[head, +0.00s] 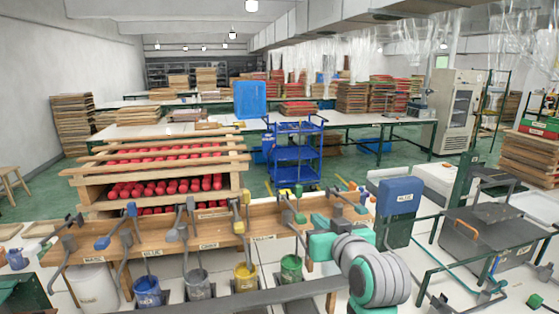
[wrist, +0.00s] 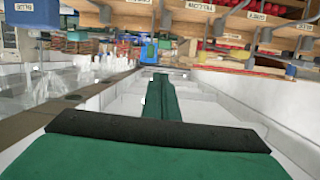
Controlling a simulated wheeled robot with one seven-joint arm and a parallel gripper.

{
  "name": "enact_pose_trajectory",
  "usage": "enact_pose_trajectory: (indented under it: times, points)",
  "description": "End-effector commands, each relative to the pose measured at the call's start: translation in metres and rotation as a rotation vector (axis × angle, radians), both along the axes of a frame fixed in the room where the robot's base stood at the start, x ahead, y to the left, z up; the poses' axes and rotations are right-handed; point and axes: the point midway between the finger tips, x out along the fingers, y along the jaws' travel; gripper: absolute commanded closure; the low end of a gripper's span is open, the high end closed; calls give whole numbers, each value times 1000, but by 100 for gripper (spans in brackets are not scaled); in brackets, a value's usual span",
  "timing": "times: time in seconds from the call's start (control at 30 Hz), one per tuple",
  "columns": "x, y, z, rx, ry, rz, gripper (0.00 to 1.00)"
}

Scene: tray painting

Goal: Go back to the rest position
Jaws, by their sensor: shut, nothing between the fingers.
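My arm, in teal and grey, shows at the lower right of the head view, in front of the wooden paint rack (head: 205,243). In the wrist view my gripper (wrist: 159,82) is shut, its green fingers together and nothing held between them. It points over a pale surface, clear of the rack. The wrist picture looks upside down, with the rack's labels inverted along its top edge. In the head view I cannot make out the fingertips clearly.
A blue paint bucket (head: 147,291), a grey one (head: 198,285), a yellow one (head: 246,277) and a green one (head: 291,268) stand below the rack. A blue box (head: 399,197) stands right of my arm. A blue cart (head: 295,152) stands behind the rack on open green floor.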

Motion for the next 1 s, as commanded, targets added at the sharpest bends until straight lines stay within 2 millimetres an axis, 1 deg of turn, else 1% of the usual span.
enact_pose_trajectory:
  times: [0.03,0.17,0.27,0.47,0.6,0.77,0.8,0.87,1.0]
  points:
    - [0,1,-10,7,5,-4,100]
    - [1,2,-35,27,8,-21,100]
    - [0,4,-60,44,12,-36,100]
    - [-10,11,-129,85,20,-83,100]
    - [-25,16,-177,105,23,-119,100]
    - [-48,23,-227,120,28,-157,100]
    - [-55,25,-240,123,29,-166,100]
    - [-66,27,-257,127,29,-179,100]
    - [-95,34,-294,128,33,-207,100]
